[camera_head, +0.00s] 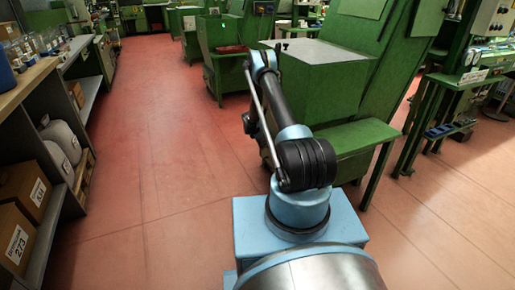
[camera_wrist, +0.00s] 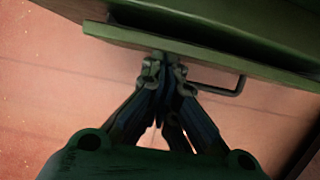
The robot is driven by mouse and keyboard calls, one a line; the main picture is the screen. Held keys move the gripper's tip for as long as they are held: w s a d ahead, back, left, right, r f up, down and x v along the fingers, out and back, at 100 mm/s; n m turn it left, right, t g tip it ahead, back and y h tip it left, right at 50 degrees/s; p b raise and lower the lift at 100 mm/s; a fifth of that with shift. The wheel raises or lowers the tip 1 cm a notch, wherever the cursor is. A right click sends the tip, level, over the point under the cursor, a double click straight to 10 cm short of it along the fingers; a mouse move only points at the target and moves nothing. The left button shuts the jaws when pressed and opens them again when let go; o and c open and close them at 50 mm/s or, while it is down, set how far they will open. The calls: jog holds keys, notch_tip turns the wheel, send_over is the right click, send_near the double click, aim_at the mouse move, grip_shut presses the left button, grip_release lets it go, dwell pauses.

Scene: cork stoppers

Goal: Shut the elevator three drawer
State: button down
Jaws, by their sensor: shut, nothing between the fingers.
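In the wrist view, a green drawer front (camera_wrist: 205,58) crosses the top of the picture at a slant. A thin dark bar handle (camera_wrist: 230,87) sticks out from it, right of my fingers. My gripper (camera_wrist: 165,65) is shut and empty, its fingertips at the edge of the green front; I cannot tell whether they touch it. In the head view, a green cabinet (camera_head: 325,78) stands beyond my arm. My arm hides part of its front, and I cannot make out the drawer or how far it stands open there.
A green bench-like ledge (camera_head: 355,137) juts out right of my arm. Shelves with boxes (camera_head: 22,240) line the left side. Green machines (camera_head: 222,50) stand farther back. The red floor (camera_head: 155,150) between shelves and machines is clear.

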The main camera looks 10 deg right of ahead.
jog(key=shift+w+d, duration=0.1)
jog(key=shift+d, duration=1)
